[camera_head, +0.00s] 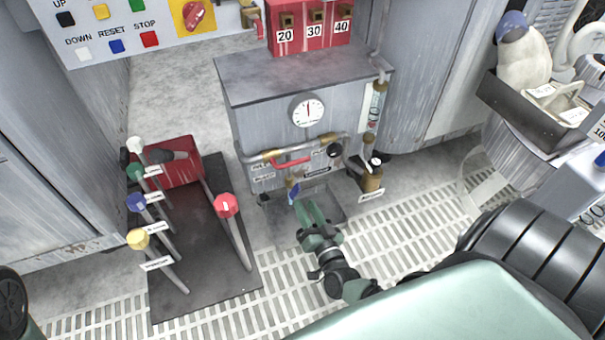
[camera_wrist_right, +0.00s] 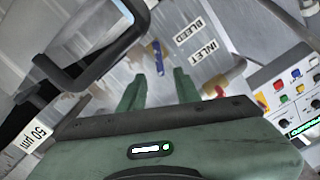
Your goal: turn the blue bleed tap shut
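The blue bleed tap (camera_wrist_right: 158,57) shows in the right wrist view as a small blue lever on pipework, beside labels reading BLEED and INLET. In the head view the blue tap (camera_head: 293,192) is low on the front of the grey cabinet, partly crowded by pipes. My right gripper (camera_head: 306,208) is just in front of it, with its green fingers apart. In the wrist view the right gripper (camera_wrist_right: 160,84) is open and empty, and the tap lies ahead of the gap between the fingertips. I cannot tell whether they touch it.
A red-handled lever (camera_head: 291,161) sits on the pipe above the tap. A dark base (camera_head: 205,270) with several colour-topped rods is at the left. The grated floor (camera_head: 400,225) to the right is clear.

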